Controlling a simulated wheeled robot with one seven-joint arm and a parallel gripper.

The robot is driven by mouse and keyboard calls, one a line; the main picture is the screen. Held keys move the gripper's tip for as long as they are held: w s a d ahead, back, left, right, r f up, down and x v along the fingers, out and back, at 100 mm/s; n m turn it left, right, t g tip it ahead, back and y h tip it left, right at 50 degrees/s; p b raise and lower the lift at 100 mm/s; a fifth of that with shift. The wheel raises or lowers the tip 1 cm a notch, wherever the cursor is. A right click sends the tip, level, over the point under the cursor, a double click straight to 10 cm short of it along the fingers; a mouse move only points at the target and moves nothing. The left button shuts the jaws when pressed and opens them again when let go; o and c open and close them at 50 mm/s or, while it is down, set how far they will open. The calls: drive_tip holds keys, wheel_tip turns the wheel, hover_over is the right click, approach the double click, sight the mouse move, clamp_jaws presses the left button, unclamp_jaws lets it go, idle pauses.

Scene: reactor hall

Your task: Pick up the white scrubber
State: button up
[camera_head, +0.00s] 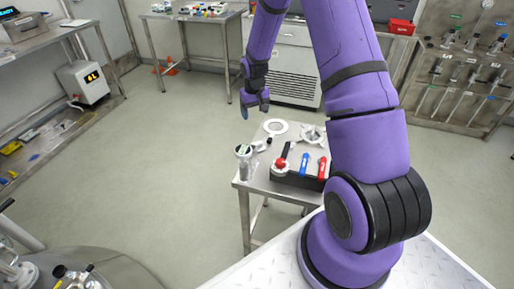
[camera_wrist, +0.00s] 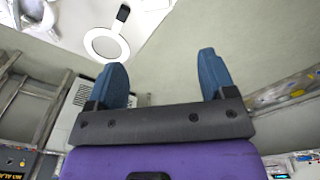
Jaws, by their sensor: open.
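My gripper (camera_head: 254,107) is open and empty, above and beyond the far left part of a small steel table (camera_head: 258,186). In the wrist view its two blue fingers (camera_wrist: 163,72) are apart with only floor between them. A white ring with a dark handle (camera_head: 276,127) lies at the table's far edge; it also shows in the wrist view (camera_wrist: 106,57), beyond the fingers. A pale cylinder with a green-marked top (camera_head: 244,152) stands at the table's left edge. I cannot tell for sure which item is the white scrubber.
A black block with red and blue handles (camera_head: 300,174) takes up the table's front right. A metal fitting (camera_head: 311,134) stands behind it. A workbench (camera_head: 190,15) and a grey cabinet (camera_head: 295,65) stand at the back. The floor (camera_head: 175,150) left of the table is clear.

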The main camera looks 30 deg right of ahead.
approach(257, 143)
drive_tip(key=shift+w+d+f, duration=0.1)
drive_tip(key=shift+f, duration=2.65)
drive_tip(key=shift+w+d+f, duration=0.1)
drive_tip(key=shift+f, duration=2.65)
drive_tip(key=c, duration=0.8)
drive_tip(key=shift+o, duration=0.2)
drive_tip(key=shift+r, duration=0.1)
wheel_tip(257, 143, up, 10)
drive_tip(key=shift+f, duration=0.1)
